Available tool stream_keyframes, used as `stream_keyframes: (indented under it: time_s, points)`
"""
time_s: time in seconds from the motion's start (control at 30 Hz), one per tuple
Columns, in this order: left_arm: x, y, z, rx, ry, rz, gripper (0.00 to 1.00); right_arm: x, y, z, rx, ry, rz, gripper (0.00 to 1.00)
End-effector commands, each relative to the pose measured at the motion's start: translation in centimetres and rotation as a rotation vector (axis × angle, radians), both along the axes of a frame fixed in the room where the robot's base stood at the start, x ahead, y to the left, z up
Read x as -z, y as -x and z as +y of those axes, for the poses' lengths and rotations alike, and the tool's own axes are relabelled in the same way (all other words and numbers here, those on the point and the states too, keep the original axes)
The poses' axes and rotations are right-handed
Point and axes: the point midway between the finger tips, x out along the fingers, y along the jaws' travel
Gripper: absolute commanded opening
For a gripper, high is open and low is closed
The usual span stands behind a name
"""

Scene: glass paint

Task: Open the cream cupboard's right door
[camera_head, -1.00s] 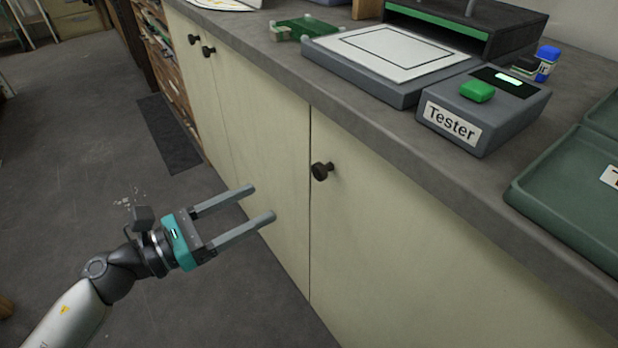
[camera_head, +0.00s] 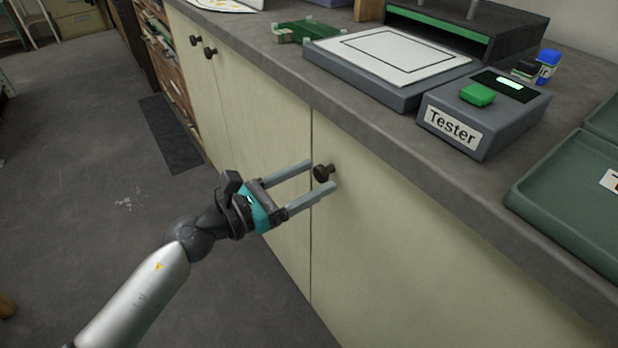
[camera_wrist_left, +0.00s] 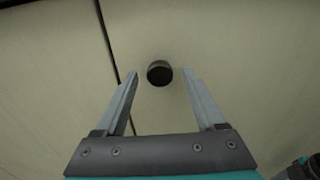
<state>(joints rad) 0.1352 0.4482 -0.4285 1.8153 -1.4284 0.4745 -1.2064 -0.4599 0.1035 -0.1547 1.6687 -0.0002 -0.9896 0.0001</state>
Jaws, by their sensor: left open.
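The cream cupboard's right door (camera_head: 420,250) is shut, with a dark seam along its left edge. Its round dark knob (camera_head: 323,173) sits near the top of that seam. My left gripper (camera_head: 321,175) is open, with its two fingers reaching to either side of the knob in the head view. In the left wrist view the knob (camera_wrist_left: 159,73) shows between and just beyond the fingertips (camera_wrist_left: 160,73), with gaps on both sides. I cannot tell whether a finger touches it. My right gripper is not in view.
The grey worktop (camera_head: 400,135) overhangs the door just above the knob. It bears a grey tester box (camera_head: 483,115), a green tray (camera_head: 570,200) and a flat pad with a white sheet (camera_head: 395,55). Two more knobs (camera_head: 210,52) are farther left. The floor (camera_head: 90,190) at left is open.

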Motion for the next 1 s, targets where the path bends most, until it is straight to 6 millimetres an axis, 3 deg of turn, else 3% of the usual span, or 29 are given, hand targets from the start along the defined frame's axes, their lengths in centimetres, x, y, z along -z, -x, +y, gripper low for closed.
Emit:
stream_keyframes:
  time_s: [0.1,0.73,1.0]
  points:
    - [0.01,0.01,0.02,0.000,0.000,0.000,0.70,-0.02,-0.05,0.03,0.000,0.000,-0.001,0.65]
    - [0.03,0.03,0.05,0.000,0.000,0.000,0.00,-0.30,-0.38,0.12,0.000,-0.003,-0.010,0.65]
    - [0.03,0.02,0.06,0.000,-0.001,0.001,0.00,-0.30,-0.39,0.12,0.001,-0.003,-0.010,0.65]
